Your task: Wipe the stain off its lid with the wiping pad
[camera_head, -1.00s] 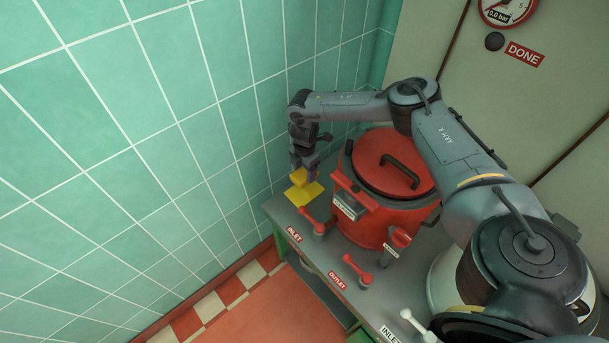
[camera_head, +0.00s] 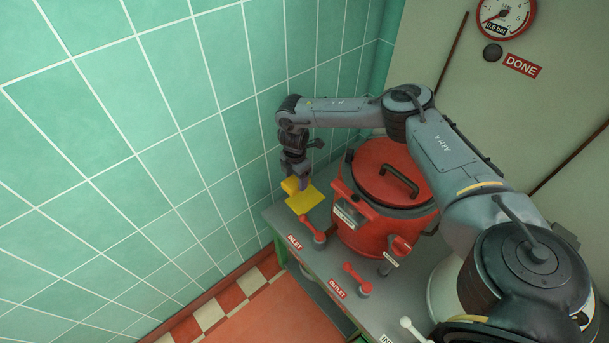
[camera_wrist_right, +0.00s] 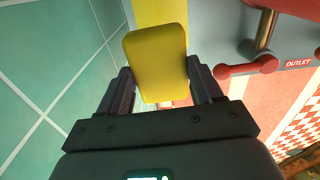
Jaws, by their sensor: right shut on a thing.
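My right gripper (camera_head: 300,181) is shut on the yellow wiping pad (camera_wrist_right: 156,58). The pad sits between both fingers in the right wrist view, and it also shows at the fingertips in the head view (camera_head: 290,186). The gripper is left of the red kettle (camera_head: 378,225), over the far left end of the bench. The kettle's red lid (camera_head: 375,163) is on, with a black handle (camera_head: 401,176) on top. I cannot make out a stain on the visible part of the lid. My left gripper is not in view.
A flat yellow square (camera_head: 306,200) lies on the grey bench (camera_head: 276,218) under the pad. Red-handled inlet (camera_head: 311,228) and outlet (camera_head: 357,279) valves stand at the front. A tiled wall (camera_head: 130,150) is close on the left. A pale kettle (camera_head: 440,285) is partly hidden by my arm.

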